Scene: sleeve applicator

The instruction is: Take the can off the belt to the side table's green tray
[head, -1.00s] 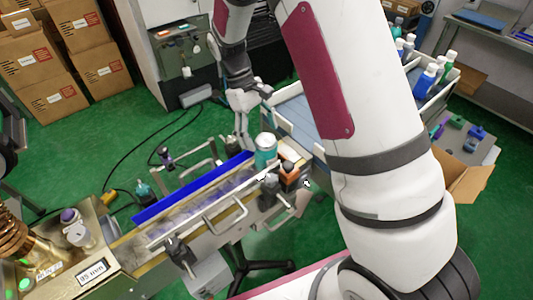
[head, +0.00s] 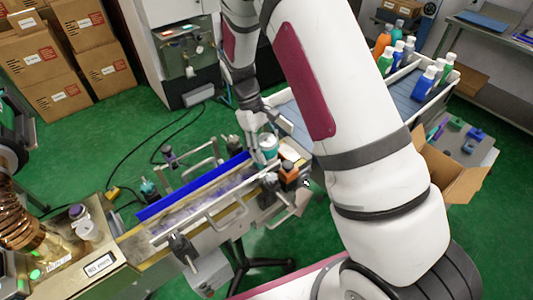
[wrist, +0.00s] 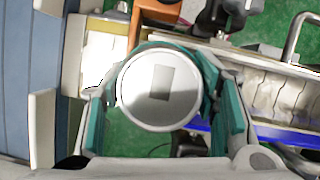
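The can (head: 270,142) is teal with a pale top and stands upright at the far end of the belt (head: 205,192). In the wrist view its round silver top (wrist: 160,90) lies between my gripper's two teal-padded fingers. My gripper (head: 258,150) reaches down around the can, one finger on each side. The pads look very close to the can wall; I cannot tell whether they press on it. The grey side table (head: 470,155) at the right bears small green, purple and blue items. A green piece (head: 455,122) there may be the tray, too small to be sure.
A blue guide rail (head: 190,188) and metal rails (head: 215,212) flank the belt. An orange-and-black sensor (head: 289,172) is close right of the can. A bin of bottles (head: 425,85) stands behind, with an open carton (head: 455,175) by the side table.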

